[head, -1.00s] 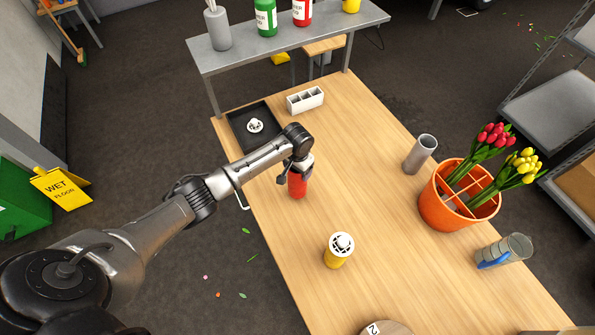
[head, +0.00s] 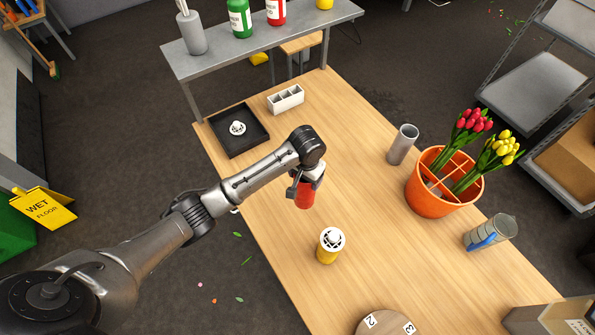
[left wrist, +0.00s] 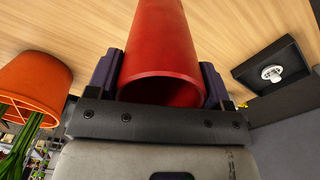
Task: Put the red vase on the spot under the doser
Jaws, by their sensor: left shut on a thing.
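The red vase (head: 304,197) is between the fingers of my left gripper (head: 306,184), over the left middle of the wooden table. In the left wrist view the red vase (left wrist: 165,45) is a hollow tube, its open end facing the camera. The dark fingers of the left gripper (left wrist: 162,82) press on both its sides. A round wooden disc with number tags (head: 385,325) is cut off at the bottom edge. I cannot clearly make out a doser or the spot under it. My right gripper is not in view.
A yellow vase with a white grid lid (head: 329,248) stands near the held vase. A black tray (head: 256,140) and white holder (head: 286,99) are at the back.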

